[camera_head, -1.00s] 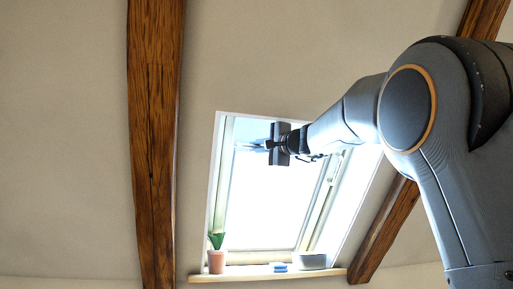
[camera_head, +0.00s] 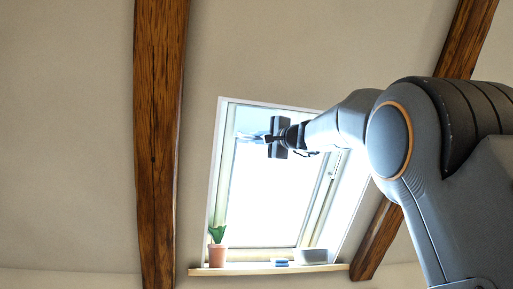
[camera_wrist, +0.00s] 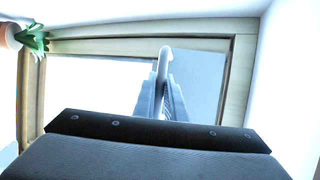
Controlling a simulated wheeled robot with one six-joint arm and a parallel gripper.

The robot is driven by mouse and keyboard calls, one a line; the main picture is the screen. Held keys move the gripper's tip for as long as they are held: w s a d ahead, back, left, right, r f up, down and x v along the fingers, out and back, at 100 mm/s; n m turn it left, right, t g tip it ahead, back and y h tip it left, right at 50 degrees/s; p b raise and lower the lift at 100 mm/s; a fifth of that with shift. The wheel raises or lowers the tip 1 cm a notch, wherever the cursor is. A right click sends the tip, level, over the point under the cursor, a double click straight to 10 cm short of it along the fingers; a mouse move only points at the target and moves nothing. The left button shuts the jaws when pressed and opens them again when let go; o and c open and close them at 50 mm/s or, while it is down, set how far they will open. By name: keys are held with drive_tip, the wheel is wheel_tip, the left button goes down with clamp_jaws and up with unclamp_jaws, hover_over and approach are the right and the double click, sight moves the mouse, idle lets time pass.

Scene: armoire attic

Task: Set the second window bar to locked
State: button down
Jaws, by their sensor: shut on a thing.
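The roof window (camera_head: 219,170) is set in the sloping wall, with bright light behind its glass. My gripper (camera_head: 262,138) is at the upper part of the window, left of my dark gripper body. In the wrist view my gripper (camera_wrist: 161,100) has its two pale fingers close together around a pale, hook-ended window bar (camera_wrist: 164,53). The fingers and gripper body hide the lower part of the bar. Whether this is the second bar, and whether it is locked, I cannot tell.
A potted plant (camera_head: 217,256), a small blue item (camera_head: 280,262) and a grey box (camera_head: 312,256) stand on the window sill (camera_head: 240,269). Wooden beams (camera_head: 160,140) run on both sides of the window. The wall left of the window is clear.

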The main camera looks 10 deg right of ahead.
drive_tip(key=shift+w+b, duration=0.35)
drive_tip(key=shift+w, duration=0.95)
drive_tip(key=c, duration=1.8)
unclamp_jaws()
drive_tip(key=shift+s, duration=0.1)
drive_tip(key=b+v, duration=0.4)
drive_tip(key=v, duration=0.3)
drive_tip(key=shift+s+d+f, duration=0.1)
drive_tip(key=shift+s+d, duration=0.05)
drive_tip(key=shift+s, duration=0.15)
